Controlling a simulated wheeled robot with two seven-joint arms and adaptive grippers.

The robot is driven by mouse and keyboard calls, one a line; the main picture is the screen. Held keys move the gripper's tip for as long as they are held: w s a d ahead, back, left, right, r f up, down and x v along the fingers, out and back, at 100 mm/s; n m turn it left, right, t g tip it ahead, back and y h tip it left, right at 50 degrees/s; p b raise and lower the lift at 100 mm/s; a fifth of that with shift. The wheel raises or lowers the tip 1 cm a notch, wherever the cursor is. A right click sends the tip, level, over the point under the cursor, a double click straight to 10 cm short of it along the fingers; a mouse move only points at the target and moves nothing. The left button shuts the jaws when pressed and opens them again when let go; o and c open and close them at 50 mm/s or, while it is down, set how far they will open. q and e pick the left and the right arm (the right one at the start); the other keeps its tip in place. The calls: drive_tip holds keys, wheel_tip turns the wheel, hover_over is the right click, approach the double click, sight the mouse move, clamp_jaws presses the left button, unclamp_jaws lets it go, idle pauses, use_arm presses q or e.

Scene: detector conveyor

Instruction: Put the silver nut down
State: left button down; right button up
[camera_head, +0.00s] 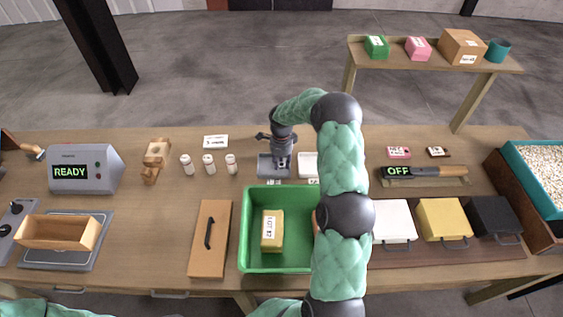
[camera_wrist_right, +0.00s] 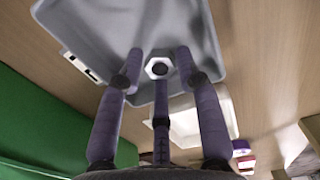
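The silver nut (camera_wrist_right: 158,68) shows in the right wrist view, a small hexagonal ring over the floor of the grey tray (camera_wrist_right: 95,40). My right gripper (camera_wrist_right: 159,66) has its purple fingers around the nut, one on each side and one below it in the picture. The gaps are too narrow to tell whether they touch it, or whether the nut rests on the tray. In the head view my right gripper (camera_head: 281,163) points down over the grey tray (camera_head: 264,172), and the nut cannot be made out. My left gripper is out of view.
A white tray (camera_head: 308,160) stands just right of the grey one. A green bin (camera_head: 247,235) holding a yellow box (camera_head: 272,230) stands in front. Several white bottles (camera_head: 208,164) stand to the left. My right arm covers part of the table.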

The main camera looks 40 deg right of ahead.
sight(281, 164)
wheel_tip(281, 164, up, 12)
drive_tip(key=p, duration=0.1)
